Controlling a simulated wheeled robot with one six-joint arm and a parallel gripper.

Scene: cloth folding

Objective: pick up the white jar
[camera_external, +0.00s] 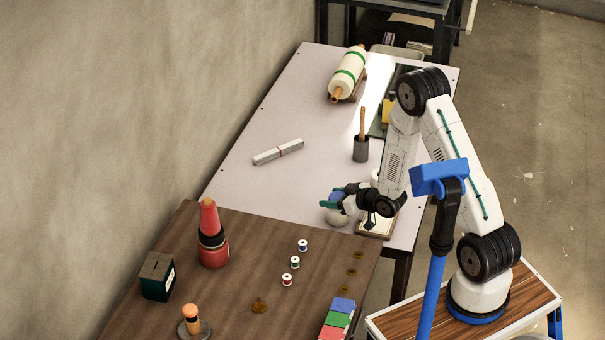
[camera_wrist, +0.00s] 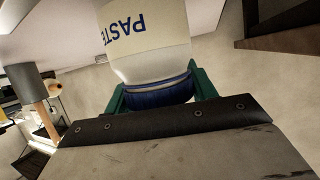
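The white jar (camera_external: 338,217) is near the front edge of the pale table, partly hidden by my gripper (camera_external: 334,200). In the wrist view the white jar (camera_wrist: 150,52) has a cream band lettered "PASTE" and a dark blue lid (camera_wrist: 158,96). The green fingers of my gripper (camera_wrist: 160,92) lie close against both sides of the lid, with no clear gap. My gripper appears shut on the jar at its lid. I cannot tell whether the jar's base touches the table.
A silver bar (camera_external: 278,152) and a roll (camera_external: 348,72) lie farther back. The brown table (camera_external: 230,280) in front holds a red bottle (camera_external: 212,250), spools and blocks. The pale table's left part is mostly clear.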

